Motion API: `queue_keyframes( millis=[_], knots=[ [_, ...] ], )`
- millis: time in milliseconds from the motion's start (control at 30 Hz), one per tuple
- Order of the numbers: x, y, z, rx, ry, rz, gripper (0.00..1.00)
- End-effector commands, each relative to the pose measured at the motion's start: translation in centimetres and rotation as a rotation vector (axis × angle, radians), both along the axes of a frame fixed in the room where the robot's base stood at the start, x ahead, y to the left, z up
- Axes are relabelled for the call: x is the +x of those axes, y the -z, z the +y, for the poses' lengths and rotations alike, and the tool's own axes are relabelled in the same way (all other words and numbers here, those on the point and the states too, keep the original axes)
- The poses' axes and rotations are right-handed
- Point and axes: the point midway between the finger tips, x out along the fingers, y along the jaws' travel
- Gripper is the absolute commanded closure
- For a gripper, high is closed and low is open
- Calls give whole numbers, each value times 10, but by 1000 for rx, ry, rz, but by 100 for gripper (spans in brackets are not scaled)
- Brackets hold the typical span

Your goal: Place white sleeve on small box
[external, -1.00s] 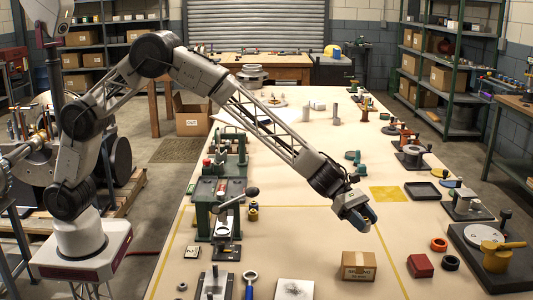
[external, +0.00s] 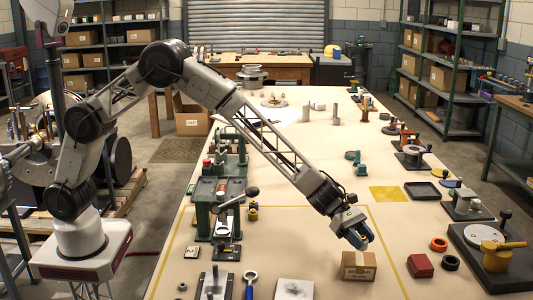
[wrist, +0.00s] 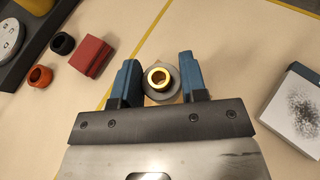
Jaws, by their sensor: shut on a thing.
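My gripper (external: 358,238) is low over the small cardboard box (external: 358,267), with its fingertips close to the box top. In the wrist view, my gripper's blue fingers (wrist: 159,74) are shut on a pale grey-white round sleeve (wrist: 152,95) with a brass-coloured ring at its bore. The sleeve's open end faces the camera. In the external view the sleeve is hard to make out, and I cannot tell whether it touches the box.
A red block (external: 420,266), an orange ring (external: 438,244) and a black ring (external: 451,262) lie right of the box. A white speckled block (external: 295,291) lies to its left. A yellow line (external: 388,252) crosses the table near the box.

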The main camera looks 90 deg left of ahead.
Motion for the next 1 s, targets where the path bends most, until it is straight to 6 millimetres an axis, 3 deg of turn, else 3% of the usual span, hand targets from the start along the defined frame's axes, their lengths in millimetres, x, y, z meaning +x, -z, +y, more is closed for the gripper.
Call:
queue_keyframes(
  millis=[333, 700, 1000],
  knots=[
    [0, 1, 0, 0, 0, -1, 90],
    [0, 34, 0, -1, 0, 1, 90],
    [0, 37, 0, 0, -1, -2, 90]
  ],
)
